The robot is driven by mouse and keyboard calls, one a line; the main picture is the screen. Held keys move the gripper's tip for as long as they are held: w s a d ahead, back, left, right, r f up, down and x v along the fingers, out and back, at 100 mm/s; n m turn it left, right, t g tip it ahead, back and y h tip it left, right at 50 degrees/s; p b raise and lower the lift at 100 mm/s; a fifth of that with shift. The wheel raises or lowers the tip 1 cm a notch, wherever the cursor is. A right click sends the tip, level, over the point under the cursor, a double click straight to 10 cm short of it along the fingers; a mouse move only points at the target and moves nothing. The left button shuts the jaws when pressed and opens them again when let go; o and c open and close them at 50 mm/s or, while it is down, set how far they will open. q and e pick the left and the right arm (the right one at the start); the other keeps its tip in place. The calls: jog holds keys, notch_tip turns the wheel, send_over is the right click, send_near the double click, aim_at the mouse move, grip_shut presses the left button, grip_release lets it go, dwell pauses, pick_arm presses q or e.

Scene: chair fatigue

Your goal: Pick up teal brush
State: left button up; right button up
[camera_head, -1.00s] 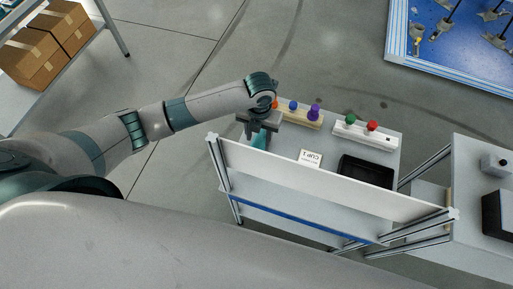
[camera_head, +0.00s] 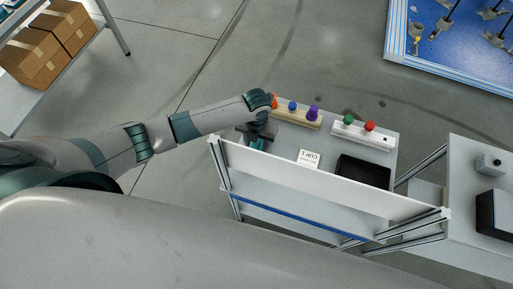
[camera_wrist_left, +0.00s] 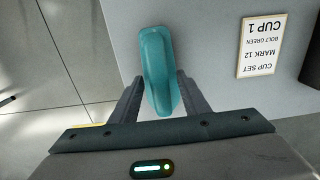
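The teal brush (camera_wrist_left: 158,70) lies on the light grey table top, seen from above in the left wrist view. Its lower end is between the two fingers of my left gripper (camera_wrist_left: 160,82). The fingers are spread, one on each side of the brush, with little space beside it; I see no clear grip. In the head view, my left gripper (camera_head: 258,134) is low over the table's left end and hides much of the brush (camera_head: 257,144). My right gripper is not in view.
A white panel (camera_head: 320,176) runs along the table's near side. A label card (camera_head: 308,159) and a black tray (camera_head: 364,171) are to the right of the brush. Blocks with coloured knobs (camera_head: 298,118) (camera_head: 362,134) line the far edge. A second table (camera_head: 470,160) stands at right.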

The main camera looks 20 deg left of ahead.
pick_arm(q)
grip_shut()
jog(key=shift+r, duration=0.1)
jog(key=shift+w+r+b, duration=0.1)
jog(key=shift+r+b, duration=0.3)
jog(key=shift+r, duration=0.15)
jog(key=r+b, duration=0.1)
jog(key=d+r, duration=0.1)
jog(key=r, duration=0.1)
jog(key=shift+d+b, duration=0.15)
jog(key=shift+b, duration=0.25)
jog(key=w+d+r+b, duration=0.1)
jog(key=d+r+b, duration=0.2)
jog(key=d+r, duration=0.3)
jog(key=d, duration=0.4)
jog(key=shift+w+d+r+b, duration=0.15)
jog(key=shift+w+r+b, duration=0.15)
jog(key=shift+r+b, duration=0.1)
